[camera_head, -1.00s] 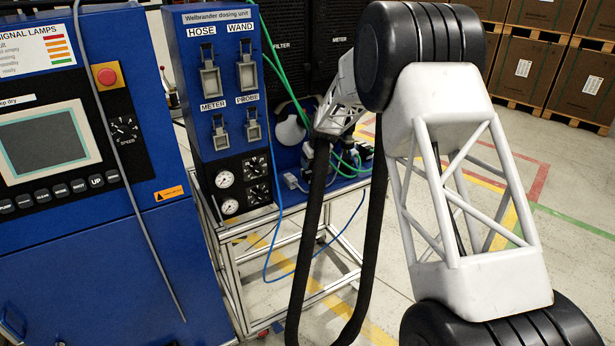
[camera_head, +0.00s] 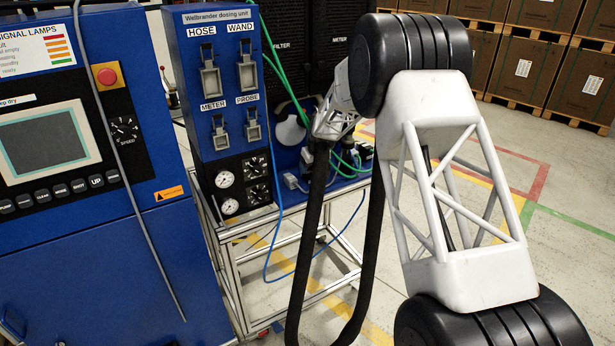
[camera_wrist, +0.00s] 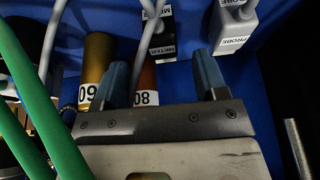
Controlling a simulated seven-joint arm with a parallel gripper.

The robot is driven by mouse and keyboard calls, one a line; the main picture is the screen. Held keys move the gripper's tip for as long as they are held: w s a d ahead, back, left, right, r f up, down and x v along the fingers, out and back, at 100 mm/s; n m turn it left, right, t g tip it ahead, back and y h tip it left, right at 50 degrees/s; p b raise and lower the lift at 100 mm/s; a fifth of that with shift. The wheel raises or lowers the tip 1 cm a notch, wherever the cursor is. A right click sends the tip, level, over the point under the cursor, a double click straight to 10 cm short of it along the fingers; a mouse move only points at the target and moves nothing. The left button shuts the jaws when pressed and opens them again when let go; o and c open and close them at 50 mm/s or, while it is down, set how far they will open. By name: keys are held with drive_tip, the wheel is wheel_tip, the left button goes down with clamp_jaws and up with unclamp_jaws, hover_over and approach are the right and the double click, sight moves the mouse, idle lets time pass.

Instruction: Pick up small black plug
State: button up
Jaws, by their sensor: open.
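The small black plug (camera_wrist: 165,42), with a white METER label and a grey cable, shows near the top middle of the wrist view. My gripper (camera_wrist: 160,60) is open, with its two blue fingers spread apart. The plug lies just past the fingertips, between them in the picture and closer to the left one; I cannot tell the depth gap. No contact shows. In the head view my gripper is hidden behind my own arm and the clutter on the blue shelf, and I cannot make out the plug surely.
A grey PROBE plug (camera_wrist: 232,28) sits right of the black plug. Gold (camera_wrist: 98,62) and copper (camera_wrist: 147,78) cylinders stand at left and behind the fingers. Green hoses (camera_wrist: 35,100) cross the left side. The dosing unit (camera_head: 217,100) stands beside the blue shelf.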

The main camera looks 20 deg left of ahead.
sight(309, 172)
drive_tip(key=shift+s+x, duration=0.15)
drive_tip(key=shift+x, duration=0.65)
drive_tip(key=shift+s+x, duration=0.15)
drive_tip(key=shift+x, duration=1.75)
drive_tip(key=shift+d, duration=0.1)
drive_tip(key=shift+c, duration=0.5)
drive_tip(key=c, duration=1.1)
drive_tip(key=shift+r, duration=0.1)
drive_tip(key=shift+r, duration=1.65)
drive_tip(key=s+d, duration=0.2)
drive_tip(key=s, duration=0.2)
drive_tip(key=s+d+r, duration=0.1)
drive_tip(key=s+d, duration=0.1)
drive_tip(key=s, duration=0.3)
drive_tip(key=s+d, duration=0.2)
drive_tip(key=s, duration=0.3)
drive_tip(key=shift+s+d+r, duration=0.25)
drive_tip(key=shift+d, duration=0.05)
